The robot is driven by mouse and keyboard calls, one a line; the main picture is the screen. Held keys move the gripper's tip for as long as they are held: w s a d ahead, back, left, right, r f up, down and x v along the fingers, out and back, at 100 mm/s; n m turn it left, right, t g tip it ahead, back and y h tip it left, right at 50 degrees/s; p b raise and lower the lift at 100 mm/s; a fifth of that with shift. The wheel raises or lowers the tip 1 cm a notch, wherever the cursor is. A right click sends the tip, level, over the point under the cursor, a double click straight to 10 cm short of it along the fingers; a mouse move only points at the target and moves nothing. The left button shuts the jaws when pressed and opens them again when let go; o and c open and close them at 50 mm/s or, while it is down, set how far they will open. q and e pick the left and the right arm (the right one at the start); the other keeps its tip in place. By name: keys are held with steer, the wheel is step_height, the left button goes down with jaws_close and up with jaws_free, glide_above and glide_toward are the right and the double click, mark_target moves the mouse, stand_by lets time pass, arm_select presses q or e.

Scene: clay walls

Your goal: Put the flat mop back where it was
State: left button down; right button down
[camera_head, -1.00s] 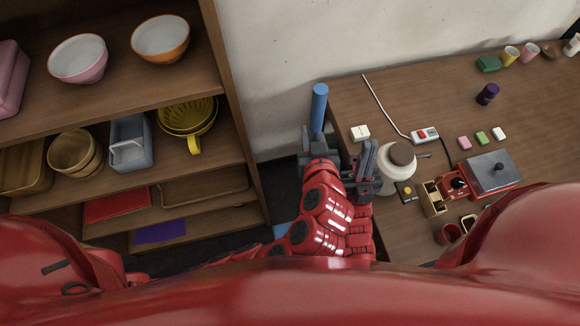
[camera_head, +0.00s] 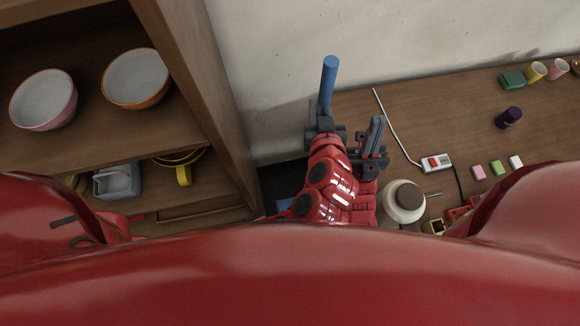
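The flat mop shows as a blue handle (camera_head: 329,80) standing nearly upright in front of the wall, between the shelf and the table. A dark gripper, which I take for my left gripper (camera_head: 325,130), is closed around the lower visible part of the handle. The handle below it is hidden behind my red arms. A small blue patch (camera_head: 285,204) low in the dark gap may be the mop head. My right gripper (camera_head: 374,135) is just to the right, fingers upward at the table's left edge. I see nothing in it, but its opening is unclear.
A wooden shelf (camera_head: 172,65) with bowls (camera_head: 137,78) stands at left. The wooden table (camera_head: 430,115) at right holds a power strip (camera_head: 436,163), a round cream pot (camera_head: 404,202), blocks and cups. A dark narrow gap (camera_head: 280,180) lies between them.

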arm_select(q)
step_height(320, 180, down, 10)
steer(key=b, duration=1)
steer(key=w+a+r+p, duration=0.1)
steer(key=w+a+r, duration=0.2)
steer(key=w, duration=0.4)
steer(key=w+a+r+p, duration=0.15)
steer(key=w+a, duration=0.25)
steer(key=w, duration=0.4)
step_height(320, 180, down, 9)
steer(key=p, duration=0.2)
steer(key=shift+f, duration=0.15)
steer(key=c, duration=0.7)
jaws_free()
